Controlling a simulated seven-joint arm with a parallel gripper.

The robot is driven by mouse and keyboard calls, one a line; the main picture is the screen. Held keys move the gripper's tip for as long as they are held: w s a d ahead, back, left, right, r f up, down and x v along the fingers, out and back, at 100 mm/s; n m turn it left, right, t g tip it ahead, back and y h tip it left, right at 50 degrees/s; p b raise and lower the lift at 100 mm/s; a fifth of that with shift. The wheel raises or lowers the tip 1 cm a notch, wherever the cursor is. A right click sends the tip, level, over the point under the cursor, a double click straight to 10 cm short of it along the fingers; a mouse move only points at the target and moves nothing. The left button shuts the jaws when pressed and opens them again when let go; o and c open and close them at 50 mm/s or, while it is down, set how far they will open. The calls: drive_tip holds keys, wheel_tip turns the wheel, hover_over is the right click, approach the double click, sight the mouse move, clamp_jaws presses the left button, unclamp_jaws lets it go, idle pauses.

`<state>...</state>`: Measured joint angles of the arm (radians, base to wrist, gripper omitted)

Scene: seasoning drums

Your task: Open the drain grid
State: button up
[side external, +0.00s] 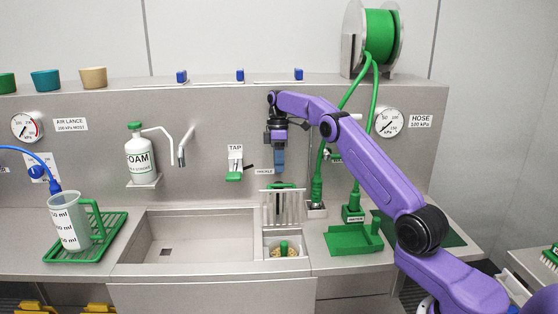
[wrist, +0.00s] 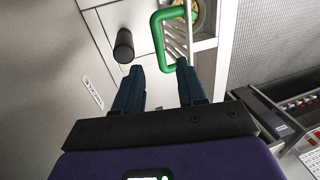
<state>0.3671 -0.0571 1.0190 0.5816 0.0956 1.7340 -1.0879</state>
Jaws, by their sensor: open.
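The drain grid (side external: 283,206) is a panel of pale bars standing upright at the back of the small well right of the sink. In the wrist view its bars (wrist: 177,42) run beside a green loop handle (wrist: 159,42). My gripper (wrist: 160,68) is open, and the near end of the handle lies close to its fingertips, nearer the right one. In the side view my gripper (side external: 278,172) points down just above the top of the grid. I cannot tell whether a finger touches the handle. Nothing shows held between the fingers.
A strainer with a green knob (side external: 284,248) sits in the well. A black knob (wrist: 124,45) is left of the handle in the wrist view. Green hose fittings (side external: 317,188) stand close on the right, beside a green tray (side external: 350,240). The sink (side external: 190,240) is empty.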

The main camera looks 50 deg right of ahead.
drive_tip(key=shift+r, duration=0.55)
drive_tip(key=s+a+r, duration=0.2)
drive_tip(key=a, duration=0.6)
drive_tip(key=s+a+r, duration=0.2)
drive_tip(key=a, duration=0.6)
drive_tip(key=s+a+n+h, duration=0.1)
drive_tip(key=s+a+n, duration=0.1)
drive_tip(key=s+a, duration=0.75)
drive_tip(key=s+a+t, duration=0.1)
drive_tip(key=s+a, duration=0.2)
drive_tip(key=s, duration=1.1)
drive_tip(key=s+d+f, duration=0.2)
drive_tip(key=s, duration=0.6)
drive_tip(key=s+d+f+n+t, duration=0.1)
drive_tip(key=s+d+f, duration=0.2)
drive_tip(key=s, duration=0.5)
drive_tip(key=shift+f+n, duration=0.25)
drive_tip(key=shift+n, duration=0.05)
